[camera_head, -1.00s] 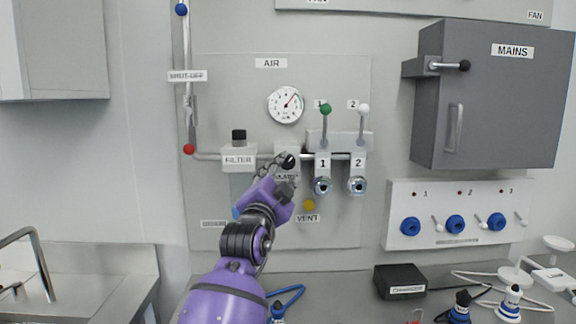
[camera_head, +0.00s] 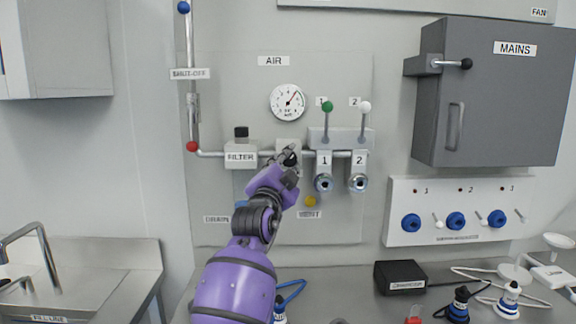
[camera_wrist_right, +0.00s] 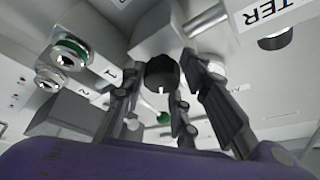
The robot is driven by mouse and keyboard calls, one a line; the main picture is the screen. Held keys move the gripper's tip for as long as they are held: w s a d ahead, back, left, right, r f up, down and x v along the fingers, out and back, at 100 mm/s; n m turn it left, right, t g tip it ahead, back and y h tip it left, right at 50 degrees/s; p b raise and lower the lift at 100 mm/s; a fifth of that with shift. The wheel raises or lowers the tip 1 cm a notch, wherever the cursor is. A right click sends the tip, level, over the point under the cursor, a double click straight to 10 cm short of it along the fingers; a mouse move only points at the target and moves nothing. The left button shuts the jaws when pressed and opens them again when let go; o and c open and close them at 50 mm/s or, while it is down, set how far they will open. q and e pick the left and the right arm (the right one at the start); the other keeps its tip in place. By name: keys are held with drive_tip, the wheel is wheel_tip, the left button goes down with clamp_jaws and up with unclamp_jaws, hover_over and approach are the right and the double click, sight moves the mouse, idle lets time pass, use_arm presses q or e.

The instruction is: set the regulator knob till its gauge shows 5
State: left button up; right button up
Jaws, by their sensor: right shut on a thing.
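The round white AIR gauge (camera_head: 288,102) is on the wall panel. Its needle points up and to the right; its numerals are too small to read. Below it is the grey regulator block (camera_head: 288,144). My right gripper (camera_head: 287,157) is at the front of this block and hides most of the knob in the head view. In the right wrist view, the dark round regulator knob (camera_wrist_right: 161,73) with a light mark sits between the fingers of my right gripper (camera_wrist_right: 165,105), which is shut on it. My left gripper is not in view.
The FILTER unit (camera_head: 241,154) is left of the regulator. Outlets 1 (camera_head: 323,183) and 2 (camera_head: 357,183), with green and white levers above, are close on the right. The yellow VENT button (camera_head: 310,201) is below. The grey MAINS box (camera_head: 490,95) juts out at right.

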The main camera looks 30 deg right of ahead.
drive_tip(key=shift+d+f+n, duration=0.15)
drive_tip(key=shift+f+n, duration=0.25)
drive_tip(key=shift+f, duration=0.05)
drive_tip(key=o, duration=0.7)
drive_tip(key=shift+o, duration=1.4)
drive_tip(key=shift+s+d, duration=0.1)
drive_tip(key=shift+s, duration=0.05)
drive_tip(key=shift+r, duration=0.1)
drive_tip(key=shift+r, duration=0.1)
